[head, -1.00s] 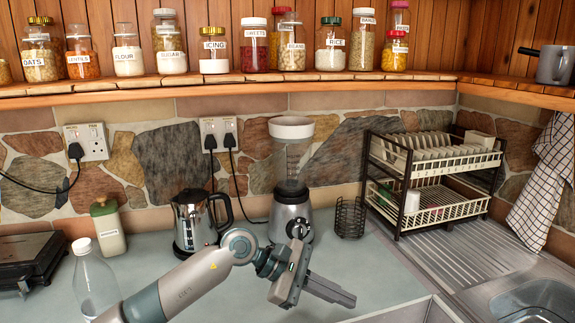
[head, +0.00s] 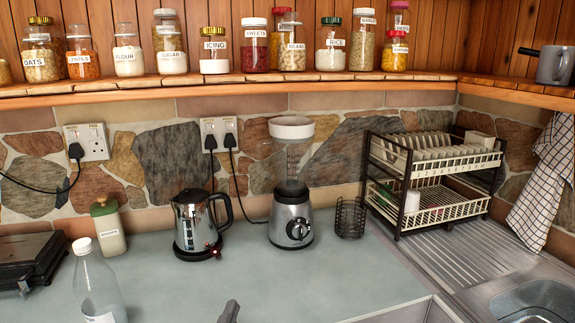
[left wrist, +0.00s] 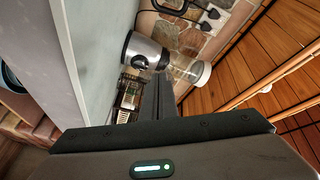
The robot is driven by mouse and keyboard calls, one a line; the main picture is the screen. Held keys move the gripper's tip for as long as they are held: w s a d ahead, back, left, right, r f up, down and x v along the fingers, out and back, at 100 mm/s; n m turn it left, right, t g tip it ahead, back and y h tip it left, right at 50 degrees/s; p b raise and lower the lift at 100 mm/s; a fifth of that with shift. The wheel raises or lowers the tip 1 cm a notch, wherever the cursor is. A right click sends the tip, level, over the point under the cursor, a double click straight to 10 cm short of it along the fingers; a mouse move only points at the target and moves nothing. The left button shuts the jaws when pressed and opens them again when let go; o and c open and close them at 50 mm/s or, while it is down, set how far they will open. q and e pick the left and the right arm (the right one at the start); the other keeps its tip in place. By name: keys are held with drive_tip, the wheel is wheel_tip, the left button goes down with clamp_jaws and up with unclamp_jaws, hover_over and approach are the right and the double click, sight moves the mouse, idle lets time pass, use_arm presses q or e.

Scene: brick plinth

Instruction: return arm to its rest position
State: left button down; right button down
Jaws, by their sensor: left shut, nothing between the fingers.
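Of my left gripper (head: 229,312), only the grey fingertips show at the bottom edge of the head view, over the front of the counter. In the left wrist view its dark fingers (left wrist: 158,98) lie together, shut with nothing between them. They point towards the blender (left wrist: 147,52) but stay apart from it. The rest of the left arm is out of the head view. My right gripper is in neither view.
The grey counter (head: 170,290) is clear in the middle. A plastic bottle (head: 98,285) stands at front left. The kettle (head: 198,225), the blender, a wire holder (head: 350,218) and a dish rack (head: 440,205) stand along the back. A sink (head: 540,300) is at right.

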use_arm(q)
drive_tip(key=s+a+f+n+g+y, duration=0.2)
drive_tip(key=s+a+f+n+g, duration=0.2)
drive_tip(key=s+f, duration=0.3)
drive_tip(key=s+a+f+n+g+y, duration=0.1)
drive_tip(key=s+a+f+n+g, duration=0.25)
drive_tip(key=s+f, duration=0.4)
drive_tip(key=s+a+f+n+g, duration=0.15)
drive_tip(key=s+f+g, duration=0.3)
drive_tip(key=s, duration=0.55)
drive_tip(key=s+a+f+n+g, duration=0.1)
drive_tip(key=s+f+n+g, duration=0.2)
drive_tip(key=s+f, duration=0.5)
drive_tip(key=s+f+g, duration=0.1)
drive_tip(key=s+f, duration=0.2)
drive_tip(key=f, duration=2.4)
drive_tip(key=s+a+f+g, duration=0.1)
drive_tip(key=s+a+f, duration=0.2)
drive_tip(key=s+f, duration=1.4)
drive_tip(key=shift+s+f+m+g, duration=0.15)
drive_tip(key=shift+s+m+g, duration=0.15)
drive_tip(key=shift+s, duration=0.35)
